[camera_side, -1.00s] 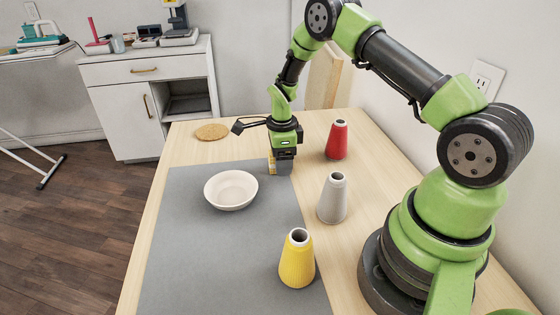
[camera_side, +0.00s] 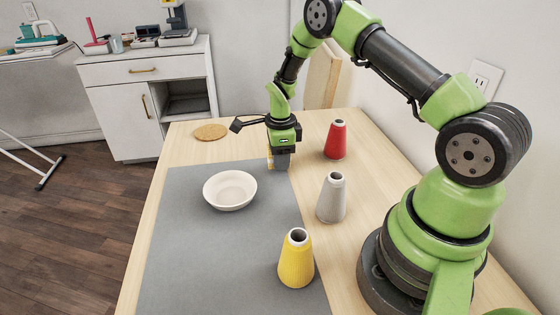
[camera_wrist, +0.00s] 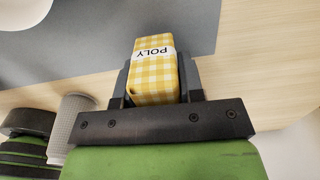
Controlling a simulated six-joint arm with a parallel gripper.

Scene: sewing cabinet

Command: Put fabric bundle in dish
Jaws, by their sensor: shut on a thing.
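The fabric bundle (camera_wrist: 153,72) is a yellow and white checked block with a white band reading "POLY". It sits between the fingers of my gripper (camera_wrist: 155,85) in the wrist view. In the side view my gripper (camera_side: 279,160) is shut on the bundle, low at the mat's far right edge; only a small yellow part of the bundle shows there. I cannot tell whether the bundle touches the surface. The dish (camera_side: 230,190) is a shallow cream bowl on the grey mat, empty, to the left and front of my gripper. A dish edge shows in the wrist view (camera_wrist: 22,12).
A cork disc (camera_side: 210,132) lies on the far table. The grey mat (camera_side: 200,260) is clear in front of the dish.

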